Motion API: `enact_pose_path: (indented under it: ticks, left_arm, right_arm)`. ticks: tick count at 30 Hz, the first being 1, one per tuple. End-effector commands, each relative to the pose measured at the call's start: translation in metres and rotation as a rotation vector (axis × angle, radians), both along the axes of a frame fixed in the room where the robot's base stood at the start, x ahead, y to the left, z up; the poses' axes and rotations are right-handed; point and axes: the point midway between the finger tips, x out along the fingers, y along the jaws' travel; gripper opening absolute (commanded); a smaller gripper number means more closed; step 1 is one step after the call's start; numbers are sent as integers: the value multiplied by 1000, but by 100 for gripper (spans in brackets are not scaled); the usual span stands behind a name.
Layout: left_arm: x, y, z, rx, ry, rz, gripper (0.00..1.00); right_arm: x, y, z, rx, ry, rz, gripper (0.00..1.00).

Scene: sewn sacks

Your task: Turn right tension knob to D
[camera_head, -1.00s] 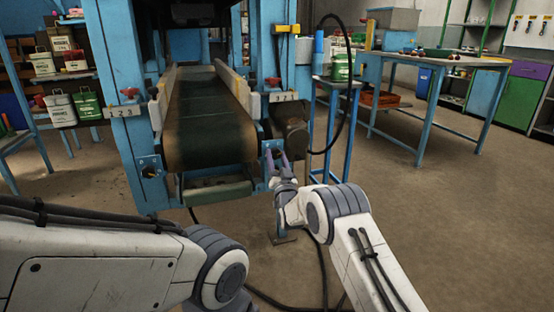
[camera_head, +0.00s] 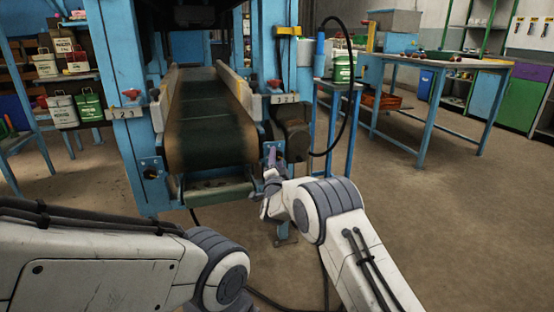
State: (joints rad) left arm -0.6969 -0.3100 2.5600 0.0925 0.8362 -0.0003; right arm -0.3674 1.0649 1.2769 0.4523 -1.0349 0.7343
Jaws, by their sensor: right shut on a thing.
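The right tension knob is hidden behind my right gripper (camera_head: 272,158), on the blue post (camera_head: 277,133) at the right of the conveyor. My right gripper is shut there at the post's lower front. The knob's lettering cannot be read. The left tension knob (camera_head: 151,173) is a dark knob on a blue plate on the left post (camera_head: 127,130). My left arm crosses the lower left of the view; its gripper is out of the picture.
The conveyor belt (camera_head: 208,125) runs back between the two posts. Red knobs (camera_head: 131,95) sit above number plates on both posts. A blue stand (camera_head: 338,135) and a workbench (camera_head: 455,62) are to the right. Cables lie on the floor below. The floor at right is clear.

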Motion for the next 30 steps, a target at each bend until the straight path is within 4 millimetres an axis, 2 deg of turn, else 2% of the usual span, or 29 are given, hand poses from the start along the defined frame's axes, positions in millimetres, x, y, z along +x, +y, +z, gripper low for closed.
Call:
enact_pose_path:
  ticks: [18,19,20,21,30]
  left_arm:
    - [0,0,0,0,0,0,0]
    - [0,0,0,0,0,0,0]
    - [0,0,0,0,0,0,0]
    - [0,0,0,0,0,0,0]
    - [0,0,0,0,0,0,0]
  right_arm:
    - [0,-2,-2,38,16,-3,0]
    - [0,-2,-2,38,16,-3,61]
    - [0,-2,-2,38,16,-3,72]
    - [0,-2,-2,38,15,-3,79]
    - [0,0,0,36,13,-1,79]
